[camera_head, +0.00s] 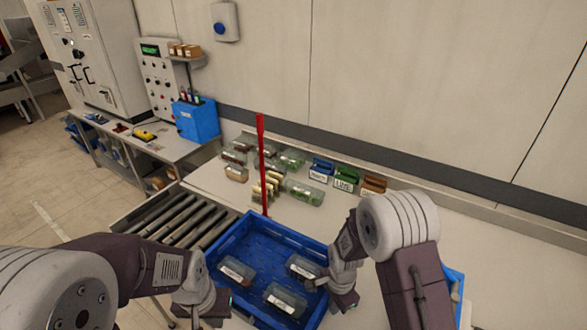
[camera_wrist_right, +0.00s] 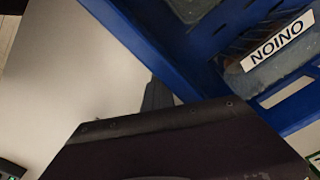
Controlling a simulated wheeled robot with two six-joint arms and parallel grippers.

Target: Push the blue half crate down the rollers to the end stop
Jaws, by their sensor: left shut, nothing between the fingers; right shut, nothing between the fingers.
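The blue half crate (camera_head: 237,225) sits at the near end of the rollers (camera_head: 180,220), in the lower middle of the head view. It holds several clear labelled packs; one reading ONION shows in the right wrist view (camera_wrist_right: 277,42). My left gripper (camera_head: 213,306) is shut and empty at the crate's near left side. My right gripper (camera_head: 345,300) is shut and empty at its right side. In the right wrist view a dark fingertip (camera_wrist_right: 156,94) is close to the crate's blue wall (camera_wrist_right: 150,45); I cannot tell if it touches. I cannot make out the end stop.
A red upright post (camera_head: 262,160) stands behind the crate. Clear packs (camera_head: 303,192) and small labelled bins (camera_head: 346,179) line the bench by the wall. A blue box (camera_head: 197,119) stands on the left table. Another blue edge (camera_head: 456,283) shows right of my right arm.

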